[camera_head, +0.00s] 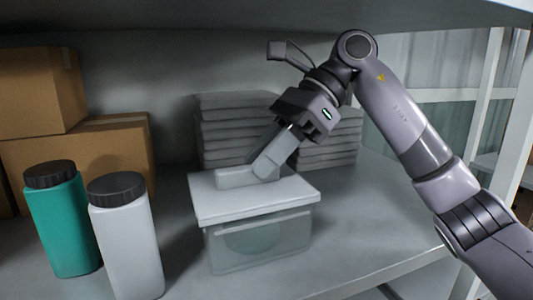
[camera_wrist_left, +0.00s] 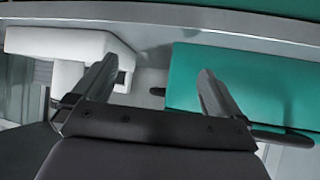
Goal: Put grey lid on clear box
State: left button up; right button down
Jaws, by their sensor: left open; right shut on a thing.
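The pale grey lid (camera_head: 215,201) lies flat over the top of the clear box (camera_head: 262,247) in the head view. It covers the box opening; whether it sits fully down on the rim I cannot tell. A rounded pale shape shows dimly through the box wall. My right gripper (camera_head: 256,174) reaches down from the upper right and is shut on the lid at its top; the exact grip spot is hard to make out. My left gripper (camera_wrist_left: 155,85) is open and empty in the left wrist view, and is not seen in the head view.
A teal bottle (camera_head: 62,225) and a white bottle (camera_head: 127,245), both dark-capped, stand left of the box. Cardboard boxes (camera_head: 105,155) are at the back left. Grey stacked trays (camera_head: 215,135) stand behind. A shelf board (camera_head: 200,14) hangs overhead. Shelf right of the box is clear.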

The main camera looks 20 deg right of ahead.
jog(key=shift+f, duration=0.15)
jog(key=c, duration=0.9)
grip_release()
jog(key=shift+c, duration=0.2)
jog(key=shift+r, duration=0.3)
jog(key=v, duration=0.2)
jog(key=shift+d+r, duration=0.15)
jog(key=shift+d, duration=0.1)
jog(key=d, duration=1.2)
jog(key=shift+w, duration=0.35)
jog(key=shift+d, duration=0.1)
